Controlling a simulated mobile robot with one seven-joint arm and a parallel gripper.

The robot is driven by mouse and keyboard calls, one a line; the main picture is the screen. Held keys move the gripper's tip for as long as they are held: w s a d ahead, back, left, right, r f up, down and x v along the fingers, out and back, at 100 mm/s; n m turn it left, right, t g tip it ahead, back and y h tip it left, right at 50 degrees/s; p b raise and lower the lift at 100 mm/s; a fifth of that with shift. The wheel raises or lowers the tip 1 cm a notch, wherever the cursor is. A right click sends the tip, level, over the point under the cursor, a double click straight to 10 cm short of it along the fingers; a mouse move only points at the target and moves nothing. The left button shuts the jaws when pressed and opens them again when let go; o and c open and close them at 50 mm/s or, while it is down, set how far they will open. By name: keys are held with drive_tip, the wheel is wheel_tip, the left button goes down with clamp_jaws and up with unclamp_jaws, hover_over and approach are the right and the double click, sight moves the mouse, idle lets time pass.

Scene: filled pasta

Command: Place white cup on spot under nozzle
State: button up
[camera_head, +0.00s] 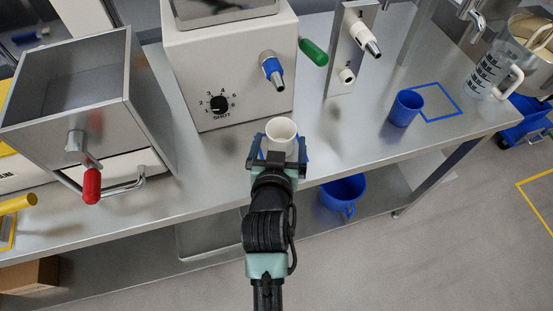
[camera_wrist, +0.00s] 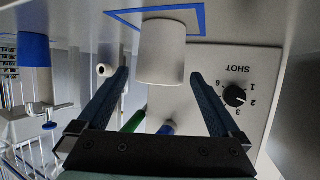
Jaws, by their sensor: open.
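The white cup (camera_head: 281,128) stands upright on the steel table in front of the shot machine. In the wrist view, which is upside down, the cup (camera_wrist: 161,50) stands with its base over the blue-outlined square spot (camera_wrist: 203,17). Part of that outline (camera_head: 263,147) shows beside the cup in the head view. My gripper (camera_head: 278,156) is open, with one finger on each side of the cup. The wrist view shows gaps between the fingers (camera_wrist: 160,78) and the cup. The machine's blue-collared nozzle (camera_head: 272,69) is above and behind the cup in the head view.
A blue cup (camera_head: 405,108) stands by another blue-outlined square (camera_head: 440,101) at right. The machine (camera_head: 200,75) with its SHOT dial is close behind. A metal hopper with a red-handled lever (camera_head: 91,186) is at left. A blue bucket (camera_head: 343,195) is below the table.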

drive_tip(key=v, duration=0.8)
